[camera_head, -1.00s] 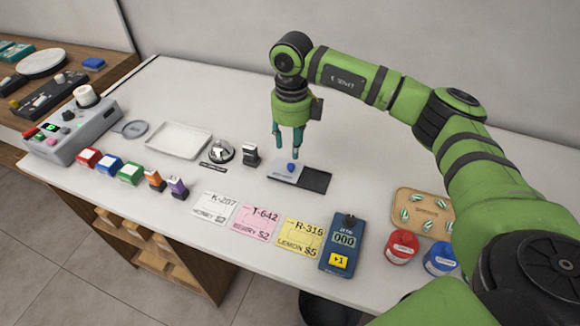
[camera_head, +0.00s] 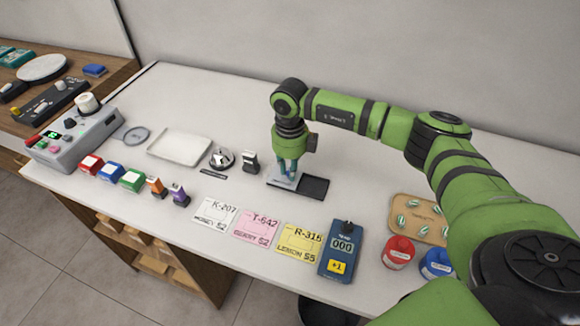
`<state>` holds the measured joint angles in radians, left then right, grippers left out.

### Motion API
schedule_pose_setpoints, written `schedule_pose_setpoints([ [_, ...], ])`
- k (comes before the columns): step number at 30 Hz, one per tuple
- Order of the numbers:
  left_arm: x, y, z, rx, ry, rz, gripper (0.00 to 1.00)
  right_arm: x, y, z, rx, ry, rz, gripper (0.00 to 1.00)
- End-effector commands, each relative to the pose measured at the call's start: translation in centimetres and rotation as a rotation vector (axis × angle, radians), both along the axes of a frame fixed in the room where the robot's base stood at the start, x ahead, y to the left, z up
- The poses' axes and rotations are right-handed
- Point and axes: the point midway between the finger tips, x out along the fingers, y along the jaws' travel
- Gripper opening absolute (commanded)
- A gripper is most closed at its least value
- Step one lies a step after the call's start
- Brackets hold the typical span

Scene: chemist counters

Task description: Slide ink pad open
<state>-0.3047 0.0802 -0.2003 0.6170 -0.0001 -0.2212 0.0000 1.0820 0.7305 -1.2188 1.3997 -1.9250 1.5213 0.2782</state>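The ink pad (camera_head: 314,188) lies flat on the white counter, in front of my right arm. Its dark part shows at the right, and its grey lid (camera_head: 281,183) covers the left part. My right gripper (camera_head: 287,175) points straight down at the lid, its teal fingertips low around where the lid's blue knob is. The fingers hide the knob, so I cannot tell whether they are closed on it. My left gripper is not in view.
A small black-and-white stamp (camera_head: 250,162) and a silver bell (camera_head: 221,158) stand left of the pad. Paper labels (camera_head: 258,228) and a blue counter device (camera_head: 341,250) lie in front. The counter behind the pad is clear.

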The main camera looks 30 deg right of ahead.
Motion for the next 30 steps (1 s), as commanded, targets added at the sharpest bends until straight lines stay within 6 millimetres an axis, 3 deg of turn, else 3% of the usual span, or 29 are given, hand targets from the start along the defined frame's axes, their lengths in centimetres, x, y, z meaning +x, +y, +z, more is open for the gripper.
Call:
schedule_pose_setpoints([
  [7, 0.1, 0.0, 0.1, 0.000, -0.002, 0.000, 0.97, -0.4, -0.4, 0.0, 0.000, 0.001, -0.001, 0.00],
  [18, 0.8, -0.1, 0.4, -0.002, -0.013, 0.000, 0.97, -4.9, -4.4, -0.1, -0.002, 0.003, -0.002, 0.00],
  [28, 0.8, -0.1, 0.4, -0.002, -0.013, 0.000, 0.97, -5.1, -4.6, 0.0, 0.000, 0.000, -0.001, 0.00],
  [29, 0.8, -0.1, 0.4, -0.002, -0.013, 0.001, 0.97, -5.1, -4.6, 0.0, 0.000, 0.000, 0.000, 0.25],
  [30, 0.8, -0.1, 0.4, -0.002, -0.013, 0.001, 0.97, -5.1, -4.6, 0.0, -0.001, 0.000, 0.000, 0.41],
])
